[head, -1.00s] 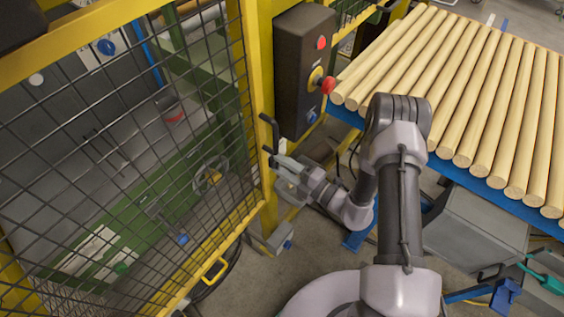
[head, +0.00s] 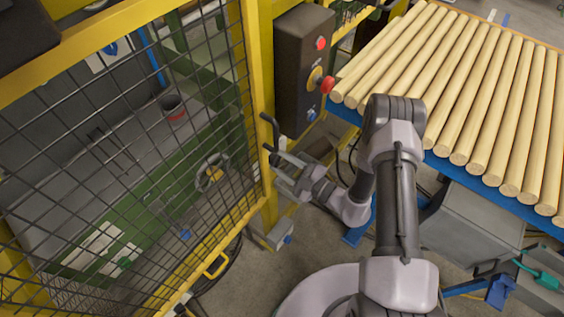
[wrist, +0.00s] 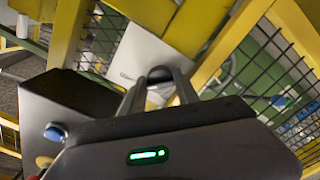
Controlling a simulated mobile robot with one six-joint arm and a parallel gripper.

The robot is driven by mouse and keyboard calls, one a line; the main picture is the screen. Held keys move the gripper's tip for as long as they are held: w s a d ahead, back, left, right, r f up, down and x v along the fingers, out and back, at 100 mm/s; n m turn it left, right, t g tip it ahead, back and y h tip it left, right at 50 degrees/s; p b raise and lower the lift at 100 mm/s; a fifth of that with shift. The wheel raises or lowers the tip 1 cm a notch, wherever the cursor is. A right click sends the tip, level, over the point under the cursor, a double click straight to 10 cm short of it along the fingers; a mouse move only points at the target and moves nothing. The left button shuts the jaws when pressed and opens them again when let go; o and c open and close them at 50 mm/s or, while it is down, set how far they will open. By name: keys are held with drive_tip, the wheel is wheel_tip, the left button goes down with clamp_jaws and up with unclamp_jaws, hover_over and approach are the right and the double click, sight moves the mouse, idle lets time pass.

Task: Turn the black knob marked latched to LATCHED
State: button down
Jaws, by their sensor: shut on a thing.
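The black knob (wrist: 160,74) shows in the wrist view on a pale grey plate (wrist: 135,48) fixed by the yellow post. Small print on the plate is too small to read. My gripper (wrist: 160,82) is shut on the knob, with one dark finger on each side of it. The knob's pointer and exact setting cannot be made out. In the head view my gripper (head: 281,160) is at the yellow gate post, just below a black bent handle (head: 270,130). The knob itself is hidden or too small to tell there.
A dark control box (head: 302,70) with red and blue buttons is mounted above and right of my gripper. A yellow-framed mesh gate (head: 215,265) stands left.

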idle(0.4)
drive_tip(key=c, duration=1.2)
unclamp_jaws()
drive_tip(key=p+v, duration=0.2)
drive_tip(key=v, duration=1.5)
drive_tip(key=shift+s+d+f, duration=0.1)
drive_tip(key=shift+s+d, duration=0.05)
drive_tip(key=shift+s, duration=0.05)
